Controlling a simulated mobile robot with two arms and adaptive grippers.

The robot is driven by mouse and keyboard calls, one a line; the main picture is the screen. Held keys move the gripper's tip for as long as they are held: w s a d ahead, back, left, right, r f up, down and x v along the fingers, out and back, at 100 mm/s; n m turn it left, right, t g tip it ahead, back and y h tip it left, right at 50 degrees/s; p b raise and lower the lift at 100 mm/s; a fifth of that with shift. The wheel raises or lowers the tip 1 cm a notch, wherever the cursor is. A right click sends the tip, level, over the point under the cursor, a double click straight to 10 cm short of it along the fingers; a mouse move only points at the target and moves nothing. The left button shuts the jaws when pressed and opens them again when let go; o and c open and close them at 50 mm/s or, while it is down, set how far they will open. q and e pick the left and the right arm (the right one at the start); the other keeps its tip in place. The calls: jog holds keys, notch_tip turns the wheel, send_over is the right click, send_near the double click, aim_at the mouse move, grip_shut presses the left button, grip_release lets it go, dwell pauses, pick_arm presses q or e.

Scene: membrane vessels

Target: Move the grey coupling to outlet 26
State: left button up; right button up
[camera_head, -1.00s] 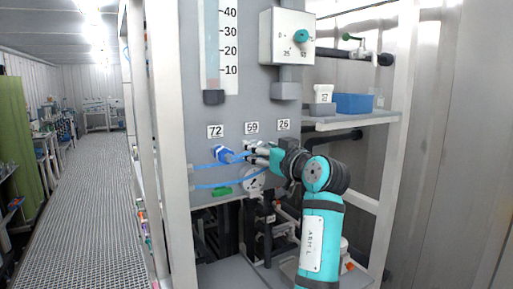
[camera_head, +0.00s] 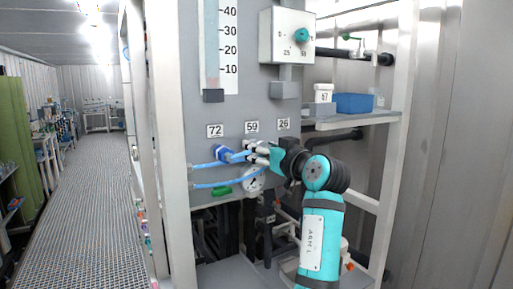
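Outlet labels 72 (camera_head: 215,131), 59 (camera_head: 252,127) and 26 (camera_head: 283,124) sit in a row on the grey panel (camera_head: 195,105). A blue coupling (camera_head: 227,154) with blue hose is below label 72. My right gripper (camera_head: 256,151), on the teal arm entering from the lower right, points left, with its pale fingertips just below label 59. I cannot make out the grey coupling clearly; the fingers cover the outlet 59 area, and whether they hold anything is unclear. The wrist hides the spot below label 26. My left gripper is not in view.
A control box with a teal knob (camera_head: 301,35) is above. A shelf (camera_head: 350,120) holds a blue bin (camera_head: 354,103) and a white container (camera_head: 323,93). A walkway is at left.

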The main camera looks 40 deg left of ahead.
pick_arm(q)
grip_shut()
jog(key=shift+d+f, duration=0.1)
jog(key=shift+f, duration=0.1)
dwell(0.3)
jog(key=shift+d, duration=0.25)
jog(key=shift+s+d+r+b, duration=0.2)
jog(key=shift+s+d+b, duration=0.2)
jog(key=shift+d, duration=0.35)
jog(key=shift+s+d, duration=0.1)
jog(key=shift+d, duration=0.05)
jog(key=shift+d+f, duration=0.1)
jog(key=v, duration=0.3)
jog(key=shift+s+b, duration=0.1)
jog(key=shift+b, duration=0.3)
